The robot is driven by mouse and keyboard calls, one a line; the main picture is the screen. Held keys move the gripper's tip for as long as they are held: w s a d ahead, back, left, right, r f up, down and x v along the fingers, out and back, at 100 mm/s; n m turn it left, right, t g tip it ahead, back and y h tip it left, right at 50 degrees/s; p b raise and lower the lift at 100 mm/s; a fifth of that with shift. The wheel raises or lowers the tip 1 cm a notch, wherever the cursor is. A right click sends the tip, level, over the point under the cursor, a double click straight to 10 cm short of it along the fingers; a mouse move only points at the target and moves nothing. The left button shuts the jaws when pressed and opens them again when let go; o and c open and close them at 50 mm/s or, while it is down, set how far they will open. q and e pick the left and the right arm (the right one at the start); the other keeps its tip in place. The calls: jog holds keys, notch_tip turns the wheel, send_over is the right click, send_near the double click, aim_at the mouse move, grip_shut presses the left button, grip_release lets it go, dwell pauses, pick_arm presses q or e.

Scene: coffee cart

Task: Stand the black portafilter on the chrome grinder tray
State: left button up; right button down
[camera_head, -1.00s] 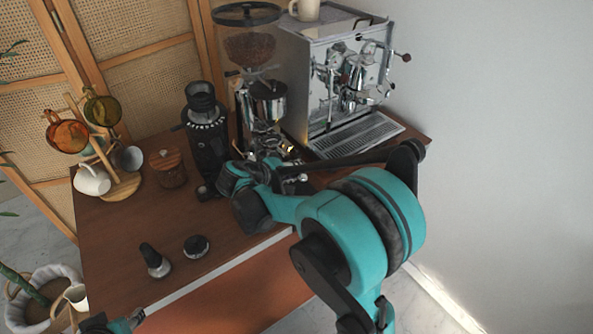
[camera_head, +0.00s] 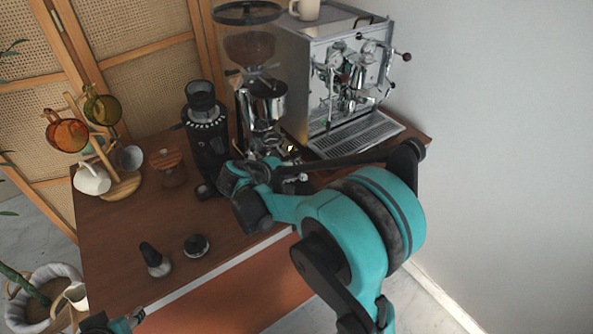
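The tall grinder with the clear bean hopper (camera_head: 250,48) and chrome body (camera_head: 266,104) stands left of the espresso machine. Its base and chrome tray are mostly hidden behind my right gripper and arm. My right gripper (camera_head: 232,182) is low over the counter in front of the grinder; its fingers are dark and seen from behind, so I cannot tell whether they are open or shut. I cannot clearly make out the black portafilter; small chrome parts (camera_head: 300,178) show beside my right wrist. My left gripper (camera_head: 128,322) shows only partly at the bottom left edge.
The espresso machine (camera_head: 335,75) stands at the back right. A black grinder (camera_head: 207,135), a wooden-lidded jar (camera_head: 169,167) and a mug tree (camera_head: 122,186) stand to the left. A tamper (camera_head: 155,261) and a round black tool (camera_head: 196,245) are at the front; counter around them is clear.

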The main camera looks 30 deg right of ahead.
jog(key=shift+s+f+b, duration=0.2)
jog(key=shift+f+b, duration=0.1)
jog(key=shift+f, duration=0.1)
dwell(0.5)
jog(key=c, duration=1.6)
grip_release()
jog(key=o, duration=0.4)
jog(key=shift+w+f, duration=0.1)
jog(key=shift+w, duration=0.1)
jog(key=shift+o, duration=0.2)
jog(key=shift+s+a, duration=0.1)
jog(key=shift+a, duration=0.05)
jog(key=v, duration=1.2)
